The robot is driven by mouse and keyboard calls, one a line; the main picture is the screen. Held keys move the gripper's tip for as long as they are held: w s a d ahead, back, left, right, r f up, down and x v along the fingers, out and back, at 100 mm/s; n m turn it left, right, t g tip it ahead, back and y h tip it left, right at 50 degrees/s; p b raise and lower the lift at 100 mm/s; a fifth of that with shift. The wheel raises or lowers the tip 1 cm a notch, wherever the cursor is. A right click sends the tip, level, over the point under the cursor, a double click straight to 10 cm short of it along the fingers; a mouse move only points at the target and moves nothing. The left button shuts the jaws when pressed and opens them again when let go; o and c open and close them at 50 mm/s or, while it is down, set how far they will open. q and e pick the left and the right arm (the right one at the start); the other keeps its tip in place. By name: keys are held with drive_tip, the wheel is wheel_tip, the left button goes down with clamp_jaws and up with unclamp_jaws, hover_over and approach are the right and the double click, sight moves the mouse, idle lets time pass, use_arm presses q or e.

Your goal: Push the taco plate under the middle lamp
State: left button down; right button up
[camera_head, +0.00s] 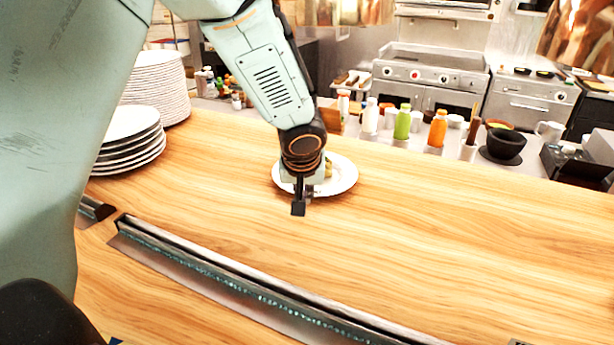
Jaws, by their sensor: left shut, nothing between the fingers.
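The taco plate (344,178) is a round white plate on the wooden counter (430,225), near its far edge. A little yellow-green food shows on it; most of the food is hidden behind my left gripper. My left gripper (298,209) is shut and empty, pointing down in front of the plate's left part. I cannot tell whether it touches the plate. Copper-coloured lamp shades show at the top middle (350,10) and top right (580,35), cut off by the picture's edge. My right gripper is not in view.
Stacks of white plates (130,135) stand at the left of the counter. A long metal rail (240,280) runs across the front. Bottles, a green one (403,123) and an orange one (437,130) among them, stand beyond the far edge. The counter right of the plate is clear.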

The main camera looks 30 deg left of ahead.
use_arm(q)
drive_tip(key=w+p, duration=0.1)
drive_tip(key=w, duration=0.1)
drive_tip(key=w+a+p, duration=0.2)
drive_tip(key=w, duration=0.1)
drive_tip(key=shift+w+r, duration=0.2)
drive_tip(key=shift+w, duration=0.15)
drive_tip(key=shift+a+f+b, duration=0.25)
drive_tip(key=shift+f+b, duration=0.1)
drive_tip(key=shift+f, duration=0.6)
drive_tip(key=shift+s, duration=0.2)
drive_tip(key=shift+d, duration=0.3)
drive_tip(key=shift+a+f+b, duration=0.1)
drive_tip(key=shift+b, duration=0.2)
